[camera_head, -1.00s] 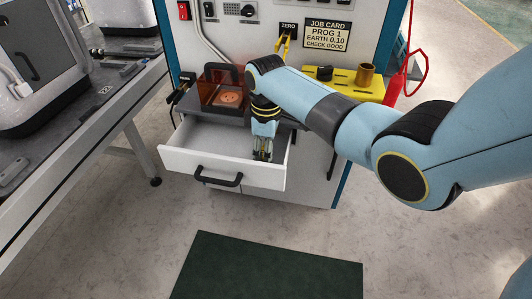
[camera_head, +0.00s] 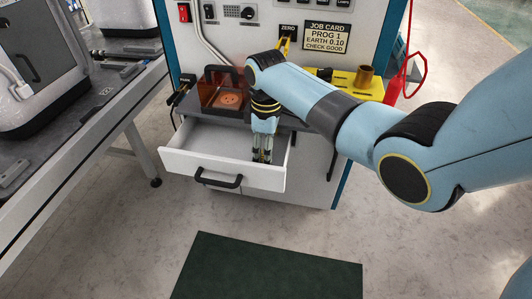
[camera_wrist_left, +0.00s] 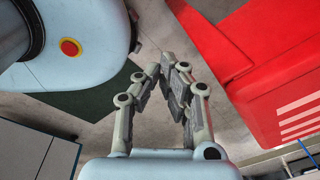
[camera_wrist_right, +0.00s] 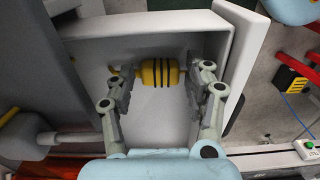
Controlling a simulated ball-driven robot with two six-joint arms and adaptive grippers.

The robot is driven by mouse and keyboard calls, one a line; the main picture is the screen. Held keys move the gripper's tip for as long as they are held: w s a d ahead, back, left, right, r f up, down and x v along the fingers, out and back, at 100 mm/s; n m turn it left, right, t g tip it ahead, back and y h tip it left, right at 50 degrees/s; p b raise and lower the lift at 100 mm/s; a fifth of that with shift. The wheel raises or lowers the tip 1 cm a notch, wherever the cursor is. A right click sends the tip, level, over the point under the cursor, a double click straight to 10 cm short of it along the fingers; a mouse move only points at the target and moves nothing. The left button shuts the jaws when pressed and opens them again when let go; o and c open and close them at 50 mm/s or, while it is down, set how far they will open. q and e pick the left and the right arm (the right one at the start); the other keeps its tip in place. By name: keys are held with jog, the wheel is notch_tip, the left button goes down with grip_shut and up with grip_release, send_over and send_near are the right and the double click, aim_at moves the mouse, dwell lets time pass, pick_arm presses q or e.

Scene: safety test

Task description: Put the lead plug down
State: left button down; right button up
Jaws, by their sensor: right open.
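The lead plug (camera_wrist_right: 160,72) is a yellow cylinder with black bands. In the right wrist view it lies crosswise between the fingertips, inside the white drawer (camera_wrist_right: 105,45). My right gripper (camera_wrist_right: 160,84) is open around it, with a finger near each end. In the head view my right gripper (camera_head: 262,157) points down into the open drawer (camera_head: 225,172), near its front right corner. The plug is largely hidden by the gripper there. My left gripper (camera_wrist_left: 164,70) shows only in the left wrist view, its fingertips together and empty.
An amber see-through box (camera_head: 218,90) stands on the ledge behind the drawer. A black lead (camera_head: 181,88) hangs left of it. A yellow holder (camera_head: 366,90) with a brass cup (camera_head: 364,74) is at the right. A dark green mat (camera_head: 265,268) lies on the floor.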

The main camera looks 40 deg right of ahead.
notch_tip(320, 180, up, 11)
jog(key=p, duration=0.2)
jog(key=shift+f, duration=0.2)
